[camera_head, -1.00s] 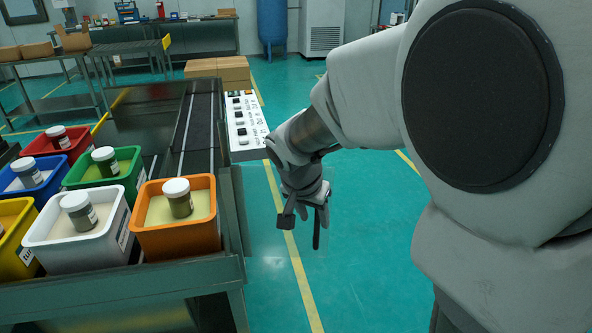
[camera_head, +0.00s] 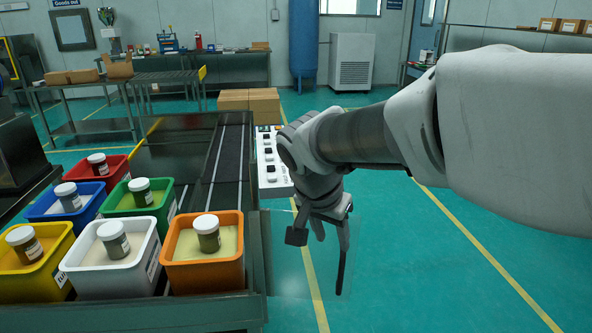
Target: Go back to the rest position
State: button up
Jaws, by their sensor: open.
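My gripper (camera_head: 320,250) hangs at the end of my arm, pointing down, to the right of the steel table's edge. Its two dark fingers are apart, and nothing solid shows between them. A faint see-through pane shows around and behind the fingers; I cannot tell what it is. My arm reaches in from the right side of the picture, with the forearm nearly level.
On the steel table (camera_head: 215,310) stand orange (camera_head: 178,277), white (camera_head: 80,285), green, yellow, blue and red bins, each with a lidded jar. A control panel (camera_head: 281,187) is partly behind my wrist. Cardboard boxes (camera_head: 262,104) stand beyond. Green floor at the right is clear.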

jog(key=s+d+r+n+t+y, duration=0.1)
jog(key=s+d+n, duration=0.25)
jog(key=s, duration=0.45)
jog(key=s+d+r+n+t+y, duration=0.15)
jog(key=s+n, duration=0.25)
jog(key=s, duration=0.4)
notch_tip(320, 180, up, 17)
jog(key=p, duration=1.7)
